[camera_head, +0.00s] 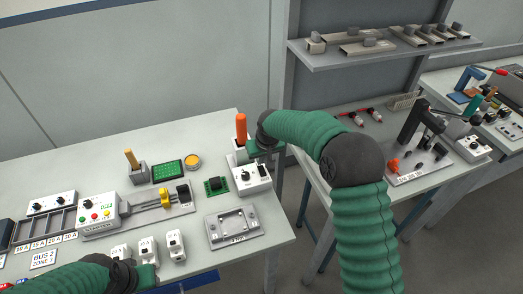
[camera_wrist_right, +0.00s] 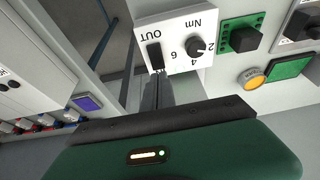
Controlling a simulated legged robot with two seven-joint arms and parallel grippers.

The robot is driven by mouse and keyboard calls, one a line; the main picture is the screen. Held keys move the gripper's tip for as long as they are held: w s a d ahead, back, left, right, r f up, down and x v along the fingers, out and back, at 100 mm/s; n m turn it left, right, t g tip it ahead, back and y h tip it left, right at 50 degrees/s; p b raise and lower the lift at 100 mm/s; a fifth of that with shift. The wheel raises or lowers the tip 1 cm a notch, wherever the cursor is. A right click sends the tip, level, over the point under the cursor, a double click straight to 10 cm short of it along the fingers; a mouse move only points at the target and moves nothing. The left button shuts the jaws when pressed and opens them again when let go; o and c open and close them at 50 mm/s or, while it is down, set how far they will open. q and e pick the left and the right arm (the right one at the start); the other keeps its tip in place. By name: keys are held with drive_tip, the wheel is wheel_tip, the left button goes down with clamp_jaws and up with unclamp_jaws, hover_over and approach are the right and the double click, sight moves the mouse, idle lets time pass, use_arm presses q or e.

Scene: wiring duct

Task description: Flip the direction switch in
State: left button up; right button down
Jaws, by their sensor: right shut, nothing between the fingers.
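The direction switch is a black rocker (camera_wrist_right: 155,55) on a white box (camera_wrist_right: 178,38), beside a round dial marked "Nm". The word "OUT" is printed next to the rocker. In the head view the white box (camera_head: 251,188) stands near the table's right edge, with the rocker (camera_head: 263,170) on its right part. My right gripper (camera_wrist_right: 156,90) is shut and empty, its narrow fingers pointing at the rocker end of the box. Whether the fingertips touch it I cannot tell. My left gripper (camera_head: 148,276) is low at the left; its fingers are not clear.
An orange-handled tool (camera_head: 241,128) stands upright behind the white box. A green board with a black block (camera_head: 216,185) lies to its left, and a grey metal plate (camera_head: 234,227) in front. A rail fixture with a yellow clamp (camera_head: 165,198) is farther left. A second bench stands at right.

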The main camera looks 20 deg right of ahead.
sight(262, 171)
drive_tip(key=shift+w+d+f, duration=0.1)
drive_tip(key=shift+d+f, duration=0.05)
drive_tip(key=shift+f, duration=0.85)
drive_tip(key=shift+a, duration=0.25)
drive_tip(key=shift+w+f, duration=0.1)
drive_tip(key=shift+f, duration=0.1)
drive_tip(key=shift+d, duration=0.1)
drive_tip(key=shift+s+r, duration=0.15)
drive_tip(key=shift+s, duration=0.7)
drive_tip(key=shift+w, duration=0.1)
